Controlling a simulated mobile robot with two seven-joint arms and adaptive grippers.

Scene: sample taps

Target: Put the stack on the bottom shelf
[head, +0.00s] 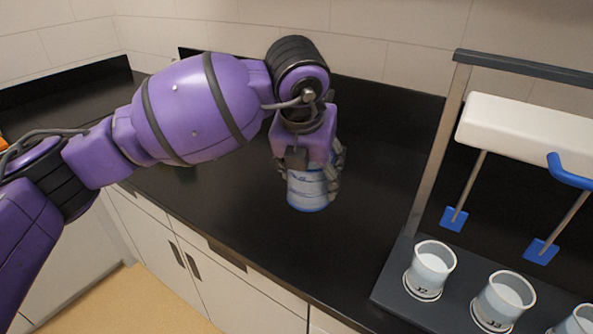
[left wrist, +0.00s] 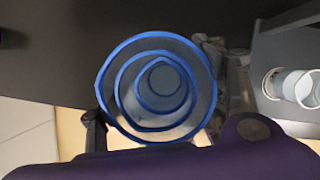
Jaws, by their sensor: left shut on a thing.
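The stack (head: 307,189) is a set of nested clear cups with blue rims. My left gripper (head: 310,172) is shut on it and holds it upright over the black counter, its fingers on both sides. In the left wrist view I look down into the stack (left wrist: 157,88), where several blue rims sit one inside another. The left fingers (left wrist: 160,122) flank it there. I cannot tell whether its base touches the counter. No shelf shows clearly in either view. My right gripper is not in view.
A dark-based rack (head: 440,122) stands at the right with a white bar and blue levers. The black counter (head: 225,205) left of the stack is mostly clear.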

